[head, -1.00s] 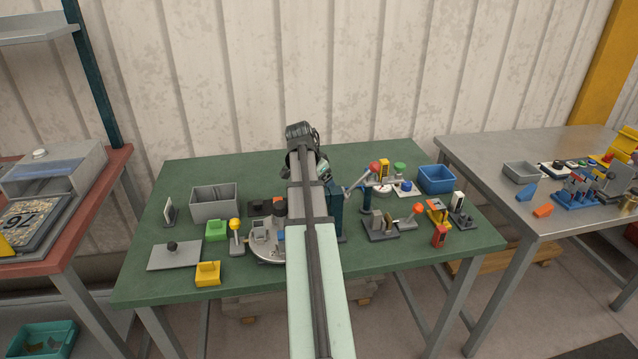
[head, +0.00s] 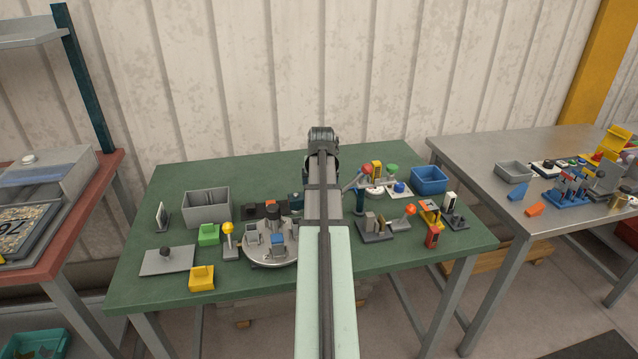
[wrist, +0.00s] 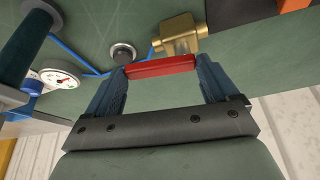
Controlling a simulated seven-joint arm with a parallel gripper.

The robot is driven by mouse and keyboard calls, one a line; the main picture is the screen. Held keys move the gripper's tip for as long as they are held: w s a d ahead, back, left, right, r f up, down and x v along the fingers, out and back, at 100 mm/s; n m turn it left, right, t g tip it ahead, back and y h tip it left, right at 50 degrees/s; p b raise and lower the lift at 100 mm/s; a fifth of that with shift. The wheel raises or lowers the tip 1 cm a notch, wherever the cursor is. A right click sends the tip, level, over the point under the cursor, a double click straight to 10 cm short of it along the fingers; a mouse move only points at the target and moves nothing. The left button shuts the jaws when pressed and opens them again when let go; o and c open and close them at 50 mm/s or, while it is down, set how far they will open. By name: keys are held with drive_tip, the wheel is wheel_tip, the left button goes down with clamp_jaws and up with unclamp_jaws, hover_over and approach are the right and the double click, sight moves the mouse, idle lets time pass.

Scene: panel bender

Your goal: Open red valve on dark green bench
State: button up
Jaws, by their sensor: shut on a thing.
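The red valve handle (wrist: 160,67) is a flat red bar in the wrist view, lying across the space between my gripper's fingers. A brass valve body (wrist: 181,34) sits just beyond it. My gripper (wrist: 161,78) is shut on the red handle, with one blue finger at each end of it. In the head view my own arm hides the valve and the fingertips. The dark green bench (head: 200,316) spreads beneath the arm.
A blue line (wrist: 75,62) and a round gauge (wrist: 58,79) lie left of the valve, with a dark round knob (wrist: 123,53) between. A round turntable (head: 270,256) stands left of my arm. A lever with a red ball (head: 367,169) stands right of it.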

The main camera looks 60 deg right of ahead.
drive_tip(key=shift+w+d+n+t+y, duration=0.1)
drive_tip(key=shift+d+n+t+y, duration=0.2)
drive_tip(key=shift+n, duration=0.7)
drive_tip(key=o, duration=1.3)
drive_tip(key=v, duration=1.3)
drive_tip(key=shift+r, duration=0.4)
